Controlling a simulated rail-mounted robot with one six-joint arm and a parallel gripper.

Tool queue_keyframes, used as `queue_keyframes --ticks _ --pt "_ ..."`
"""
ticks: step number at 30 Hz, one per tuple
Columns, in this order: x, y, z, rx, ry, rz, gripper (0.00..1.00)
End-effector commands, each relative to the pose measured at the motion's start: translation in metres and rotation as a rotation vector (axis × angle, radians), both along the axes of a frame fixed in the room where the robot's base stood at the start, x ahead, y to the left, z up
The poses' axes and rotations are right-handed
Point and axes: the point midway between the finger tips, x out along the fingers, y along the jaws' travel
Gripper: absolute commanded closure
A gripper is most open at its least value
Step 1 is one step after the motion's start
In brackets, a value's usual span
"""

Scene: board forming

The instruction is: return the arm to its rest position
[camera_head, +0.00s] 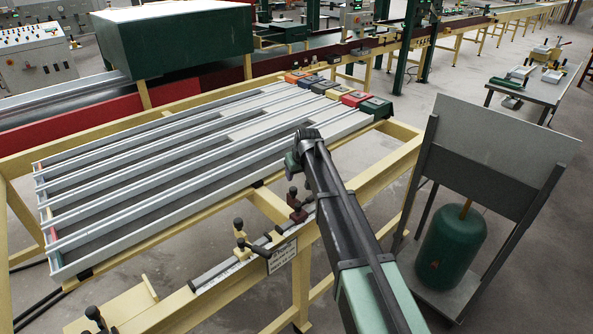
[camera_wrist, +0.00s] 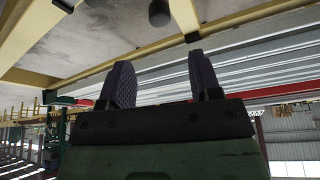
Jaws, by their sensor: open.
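My gripper shows in the wrist view (camera_wrist: 164,84), with two dark textured fingers set apart and nothing between them. In the head view my arm (camera_head: 345,225) reaches from the lower right toward the near right edge of the rack of grey channels (camera_head: 150,190). The arm's far end is above or beside that edge; the fingertips are hidden there. The wrist view looks past the fingers at the rack's metal channels and a cream frame beam.
Coloured blocks (camera_head: 356,98) sit at the channels' far ends. A cream frame with black-knobbed clamps (camera_head: 240,232) runs along the near side. At right stand a grey panel stand (camera_head: 490,140) and a green tank (camera_head: 447,248). A small table (camera_head: 530,88) stands farther back.

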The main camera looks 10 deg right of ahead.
Motion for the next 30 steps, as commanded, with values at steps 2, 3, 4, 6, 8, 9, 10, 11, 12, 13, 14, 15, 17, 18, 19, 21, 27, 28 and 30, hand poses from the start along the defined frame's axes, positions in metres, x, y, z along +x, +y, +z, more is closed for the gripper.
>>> queue_keyframes --ticks 2,3,4,6,8,9,10,11,12,13,14,15,17,18,19,21,27,28,30 --pt "0.0 0.0 -0.002 0.0 0.0 0.0 0.42" --pt "0.0 0.0 -0.002 0.0 0.0 0.0 0.42" --pt "0.0 0.0 -0.002 0.0 0.0 0.0 0.42" --pt "-0.002 0.0 -0.003 0.007 0.015 -0.017 0.42" --pt "-0.022 -0.002 -0.006 0.008 0.063 -0.049 0.42" --pt "-0.045 -0.003 -0.008 0.008 0.095 -0.07 0.42" --pt "-0.066 -0.005 -0.01 0.008 0.123 -0.087 0.42" --pt "-0.09 -0.007 -0.014 0.004 0.151 -0.106 0.42" --pt "-0.126 -0.01 -0.019 -0.001 0.192 -0.132 0.42" --pt "-0.154 -0.013 -0.023 -0.006 0.223 -0.152 0.42" --pt "-0.183 -0.015 -0.027 -0.011 0.252 -0.173 0.42" --pt "-0.22 -0.019 -0.032 -0.019 0.289 -0.197 0.42" --pt "-0.271 -0.023 -0.039 -0.032 0.335 -0.231 0.42" --pt "-0.3 -0.026 -0.044 -0.039 0.359 -0.246 0.42" --pt "-0.319 -0.028 -0.047 -0.045 0.373 -0.255 0.42" --pt "-0.352 -0.031 -0.052 -0.054 0.391 -0.267 0.42" --pt "-0.367 -0.034 -0.058 -0.055 0.392 -0.272 0.42" --pt "-0.366 -0.034 -0.057 -0.055 0.392 -0.272 0.42" --pt "-0.366 -0.034 -0.057 -0.056 0.392 -0.271 0.42"
